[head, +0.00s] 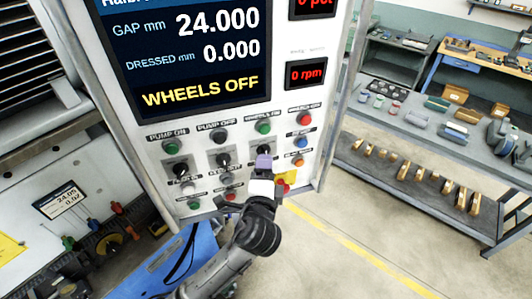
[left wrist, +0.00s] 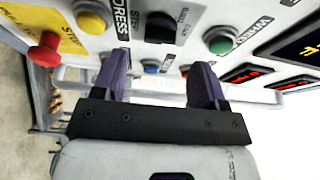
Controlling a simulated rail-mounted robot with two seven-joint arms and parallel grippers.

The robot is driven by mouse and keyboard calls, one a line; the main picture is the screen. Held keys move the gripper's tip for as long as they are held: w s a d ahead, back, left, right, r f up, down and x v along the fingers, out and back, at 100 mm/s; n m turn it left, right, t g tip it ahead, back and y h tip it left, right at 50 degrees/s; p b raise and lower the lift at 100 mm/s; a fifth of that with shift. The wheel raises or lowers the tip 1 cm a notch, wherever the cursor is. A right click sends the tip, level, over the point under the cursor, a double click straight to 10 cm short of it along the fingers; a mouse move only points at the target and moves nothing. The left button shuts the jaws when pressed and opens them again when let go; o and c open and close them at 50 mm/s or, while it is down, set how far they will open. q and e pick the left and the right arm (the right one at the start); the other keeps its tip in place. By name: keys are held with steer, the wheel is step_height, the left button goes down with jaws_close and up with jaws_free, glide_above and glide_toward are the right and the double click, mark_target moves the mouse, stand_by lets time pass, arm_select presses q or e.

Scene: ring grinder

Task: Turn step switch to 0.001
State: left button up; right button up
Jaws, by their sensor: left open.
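The step switch is a black rotary knob on a white panel, partly hidden behind my gripper in the head view (head: 264,149). In the left wrist view a black knob (left wrist: 160,28) beside a label that seems to read STEP lies just beyond the gap between my fingertips. My left gripper (head: 264,162) has purple fingers and is in front of the panel at this knob. In the left wrist view the left gripper (left wrist: 158,65) is open, with nothing between its fingers. The knob's pointer and scale cannot be read. My right gripper is not in view.
Two more black knobs (head: 223,160) and (head: 175,168) sit left of it. A green button (left wrist: 221,39), a yellow button (left wrist: 91,17) and a red mushroom button (left wrist: 43,52) are close by. The display (head: 190,50) reads WHEELS OFF. A workbench (head: 400,100) stands at right.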

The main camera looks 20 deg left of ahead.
arm_select(q)
steer(key=shift+p+x, duration=0.6)
steer(key=shift+x, duration=1.9)
steer(key=shift+c, duration=0.2)
